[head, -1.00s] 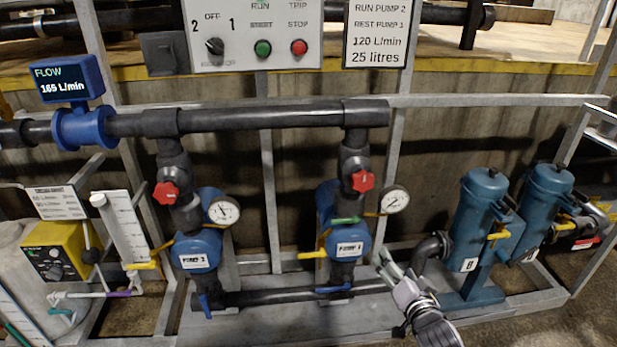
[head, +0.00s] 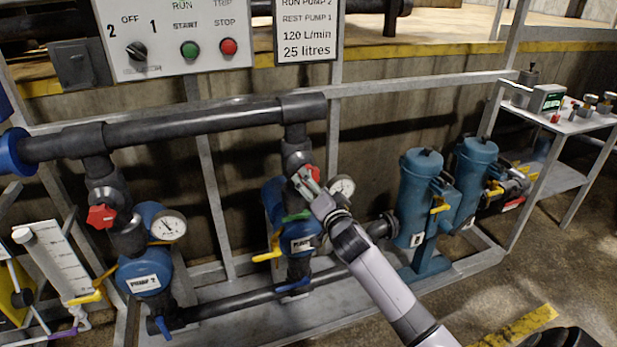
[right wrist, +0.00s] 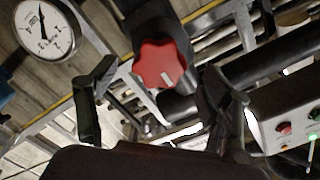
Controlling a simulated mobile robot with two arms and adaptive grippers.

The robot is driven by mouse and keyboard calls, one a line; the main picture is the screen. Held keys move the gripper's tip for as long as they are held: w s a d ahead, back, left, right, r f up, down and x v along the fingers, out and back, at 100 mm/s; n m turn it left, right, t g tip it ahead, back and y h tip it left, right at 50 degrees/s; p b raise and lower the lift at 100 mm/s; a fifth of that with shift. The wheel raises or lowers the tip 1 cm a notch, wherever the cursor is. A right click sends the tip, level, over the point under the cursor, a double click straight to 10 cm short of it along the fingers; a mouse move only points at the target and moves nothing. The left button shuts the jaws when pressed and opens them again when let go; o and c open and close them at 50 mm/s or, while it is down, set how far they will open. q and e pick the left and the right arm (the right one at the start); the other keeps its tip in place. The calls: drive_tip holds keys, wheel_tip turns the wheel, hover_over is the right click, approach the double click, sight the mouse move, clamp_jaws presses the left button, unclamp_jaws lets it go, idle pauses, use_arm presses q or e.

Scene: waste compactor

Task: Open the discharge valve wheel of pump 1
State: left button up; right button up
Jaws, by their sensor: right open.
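The red discharge valve wheel (head: 314,172) sits on the dark pipe above the right-hand blue pump (head: 300,238), whose label is partly hidden. My right gripper (head: 302,178) is at this wheel and covers part of it in the head view. In the right wrist view, the red lobed wheel (right wrist: 161,66) with a white mark shows between the two spread fingers of the right gripper (right wrist: 157,80). The fingers are open, with gaps visible on both sides of the wheel.
A pressure gauge (head: 341,187) is close beside the wheel; it also shows in the wrist view (right wrist: 44,31). Another red wheel (head: 102,217) is above pump 2 (head: 146,274). The control panel (head: 175,40) and instruction sign (head: 306,30) are above. Blue filters (head: 418,195) stand right.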

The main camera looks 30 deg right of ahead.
drive_tip(key=shift+x, duration=2.05)
drive_tip(key=shift+c, duration=0.2)
drive_tip(key=c, duration=1.1)
